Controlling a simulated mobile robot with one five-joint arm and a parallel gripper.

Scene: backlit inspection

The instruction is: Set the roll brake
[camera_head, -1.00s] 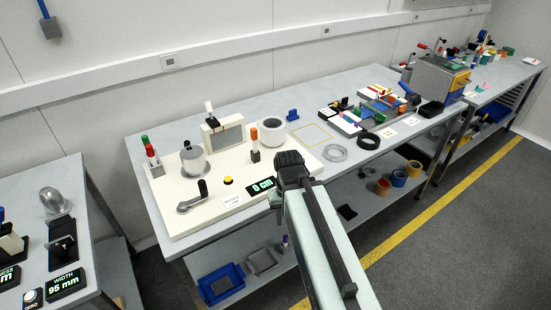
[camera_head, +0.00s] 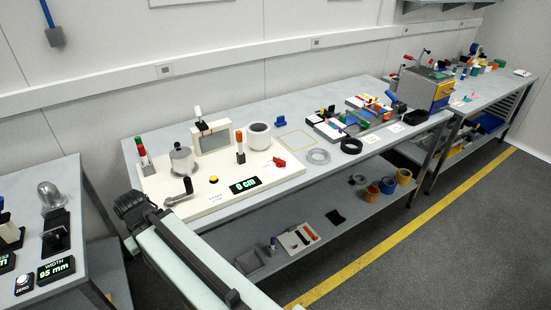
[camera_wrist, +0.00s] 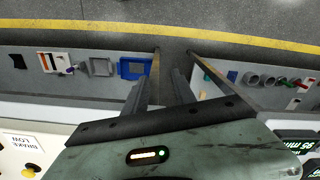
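A cream roll-inspection board (camera_head: 215,185) lies on the middle bench. On it stand a grey roll (camera_head: 182,160), a white roll (camera_head: 258,137), a backlit panel (camera_head: 214,140), a grey crank with a black handle (camera_head: 180,193), and a yellow button (camera_head: 213,179). A red lever-like part (camera_head: 278,162) lies near its right end. My gripper (camera_head: 132,203) is left of the board, over the gap between benches. Its fingers (camera_wrist: 160,88) are apart and empty.
A display (camera_head: 244,185) reads 0 cm. Red, green and orange-tipped posts (camera_head: 240,147) stand on the board. The left bench holds a width display (camera_head: 56,269). A lower shelf (camera_head: 335,215) holds loose items. The floor aisle in front is clear.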

